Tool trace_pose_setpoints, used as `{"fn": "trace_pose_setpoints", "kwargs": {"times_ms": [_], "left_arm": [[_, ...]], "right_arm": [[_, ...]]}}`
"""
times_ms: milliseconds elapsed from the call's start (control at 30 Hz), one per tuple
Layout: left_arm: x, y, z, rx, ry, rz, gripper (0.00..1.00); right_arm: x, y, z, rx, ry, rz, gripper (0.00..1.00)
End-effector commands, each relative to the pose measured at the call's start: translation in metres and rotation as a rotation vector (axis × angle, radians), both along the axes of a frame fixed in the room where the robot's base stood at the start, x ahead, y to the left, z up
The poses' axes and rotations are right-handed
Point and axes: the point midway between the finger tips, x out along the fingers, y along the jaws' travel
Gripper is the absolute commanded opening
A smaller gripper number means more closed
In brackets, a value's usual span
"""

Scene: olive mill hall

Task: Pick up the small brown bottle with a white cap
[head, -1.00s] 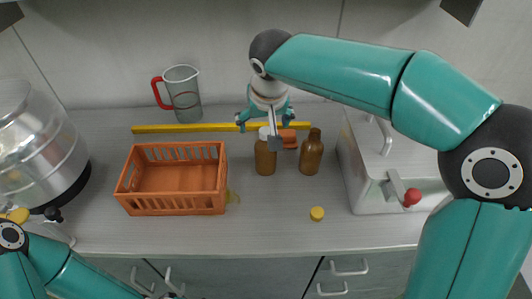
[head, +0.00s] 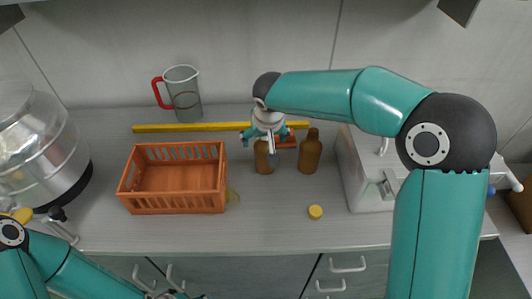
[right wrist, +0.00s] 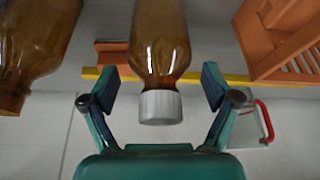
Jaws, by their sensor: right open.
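The small brown bottle with a white cap (head: 264,162) stands upright on the counter, right of the orange crate. In the head view my right gripper (head: 262,138) hangs over it and hides its cap. In the right wrist view the brown bottle (right wrist: 158,45) and its pale cap (right wrist: 160,107) lie between the two open fingers of my right gripper (right wrist: 157,88), with gaps on both sides. The cap is nearest the palm. My left forearm shows at the bottom left of the head view; its fingers cannot be made out.
A second brown bottle (head: 309,155) stands close on the right. The orange crate (head: 172,203) is on the left. A yellow bar (head: 200,127), an orange item (head: 287,142) and a red-handled jug (head: 184,95) are behind. A yellow cap (head: 315,212) lies in front; a metal box (head: 368,180) stands right.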

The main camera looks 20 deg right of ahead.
Motion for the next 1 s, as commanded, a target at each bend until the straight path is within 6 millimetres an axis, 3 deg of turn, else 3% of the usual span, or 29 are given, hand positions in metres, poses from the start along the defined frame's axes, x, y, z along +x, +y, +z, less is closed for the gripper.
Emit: {"fn": "trace_pose_setpoints", "kwargs": {"times_ms": [67, 567, 1000], "left_arm": [[0.0, 0.0, -0.0001, 0.0, 0.0, 0.0, 0.85], [-0.0001, -0.0001, -0.0001, 0.0, 0.0, 0.0, 0.85], [-0.0001, 0.0, 0.0, 0.0, 0.0, 0.0, 0.85]], "right_arm": [[-0.0001, 0.0001, 0.0002, 0.0, 0.0, 0.0, 0.86], [-0.0001, 0.0006, 0.0006, 0.0, 0.0, 0.001, 0.02], [0.0008, 0.0011, 0.0052, 0.0, -0.003, 0.001, 0.0]]}}
